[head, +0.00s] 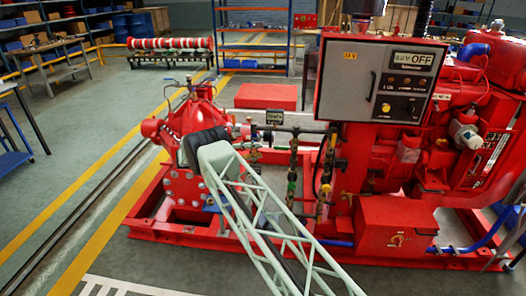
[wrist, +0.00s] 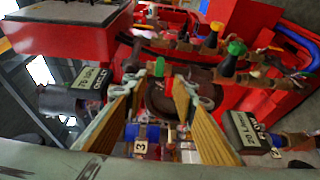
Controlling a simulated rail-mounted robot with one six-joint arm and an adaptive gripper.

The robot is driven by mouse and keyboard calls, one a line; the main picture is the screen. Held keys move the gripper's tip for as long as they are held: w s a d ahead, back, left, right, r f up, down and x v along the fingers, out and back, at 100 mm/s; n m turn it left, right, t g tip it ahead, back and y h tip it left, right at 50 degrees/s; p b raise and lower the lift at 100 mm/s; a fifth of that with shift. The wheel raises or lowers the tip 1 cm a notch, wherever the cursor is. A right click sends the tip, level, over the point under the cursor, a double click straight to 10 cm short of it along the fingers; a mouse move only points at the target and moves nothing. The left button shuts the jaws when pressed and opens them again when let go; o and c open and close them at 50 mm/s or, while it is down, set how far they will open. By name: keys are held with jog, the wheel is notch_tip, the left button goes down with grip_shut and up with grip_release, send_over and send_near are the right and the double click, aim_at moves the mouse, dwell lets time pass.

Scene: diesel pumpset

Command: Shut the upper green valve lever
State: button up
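In the wrist view a green lever (wrist: 159,66) stands between and just beyond the tips of my gripper (wrist: 160,80). A second green lever or knob (wrist: 236,47) is further right, beside an orange one (wrist: 217,27). I cannot tell which green one is the upper lever. My gripper's two yellow-brown fingers are spread apart, with nothing visibly held. I cannot tell whether a finger touches the near green lever. In the head view a small green handle (head: 292,177) shows on the valve pipework; my gripper is not clearly seen there.
The red pumpset frame (head: 180,235) carries pipework, a grey control panel (head: 385,80) and a red box (head: 397,225). Blue-banded pipe parts (wrist: 150,133) lie between the fingers. Open floor (head: 70,130) is at left.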

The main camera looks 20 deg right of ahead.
jog(key=shift+a, duration=0.6)
